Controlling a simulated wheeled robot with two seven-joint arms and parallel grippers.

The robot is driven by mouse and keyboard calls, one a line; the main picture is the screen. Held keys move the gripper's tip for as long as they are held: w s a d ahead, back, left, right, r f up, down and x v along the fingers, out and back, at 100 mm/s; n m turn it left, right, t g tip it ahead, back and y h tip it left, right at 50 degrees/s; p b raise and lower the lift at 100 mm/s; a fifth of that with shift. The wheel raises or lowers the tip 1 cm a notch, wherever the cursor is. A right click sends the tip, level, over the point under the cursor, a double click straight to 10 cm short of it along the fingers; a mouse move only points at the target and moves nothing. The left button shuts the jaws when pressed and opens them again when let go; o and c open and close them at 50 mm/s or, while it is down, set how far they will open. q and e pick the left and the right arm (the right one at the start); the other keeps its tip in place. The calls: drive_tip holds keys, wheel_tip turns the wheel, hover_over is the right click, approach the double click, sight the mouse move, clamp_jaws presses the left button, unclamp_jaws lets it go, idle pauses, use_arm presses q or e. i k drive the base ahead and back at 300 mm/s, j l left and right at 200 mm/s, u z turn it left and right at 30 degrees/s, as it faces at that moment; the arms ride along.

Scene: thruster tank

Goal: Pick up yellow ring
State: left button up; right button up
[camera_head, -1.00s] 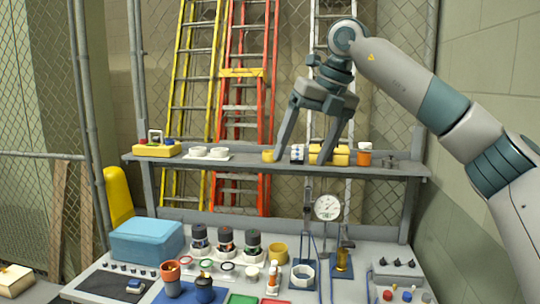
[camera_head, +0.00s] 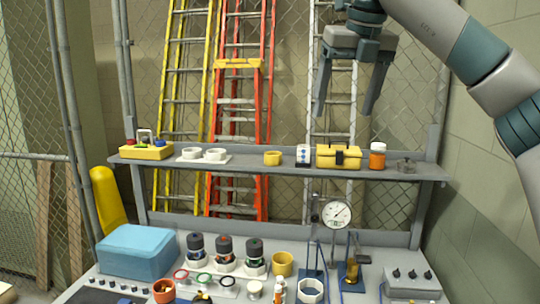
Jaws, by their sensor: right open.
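My right gripper (camera_head: 344,112) is open and empty, pointing down above the shelf. It is to the right of the shelf's yellow ring and higher, apart from it. My left gripper is not in view.
On the shelf stand a yellow toolbox (camera_head: 339,157), an orange bottle (camera_head: 377,157), a white tray (camera_head: 204,158) and a yellow tray (camera_head: 147,152). The bench below holds a blue box (camera_head: 140,250), a gauge (camera_head: 337,214) and several small parts. Ladders and a fence stand behind.

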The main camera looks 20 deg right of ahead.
sight(271, 158)
drive_tip(key=i, duration=1.45)
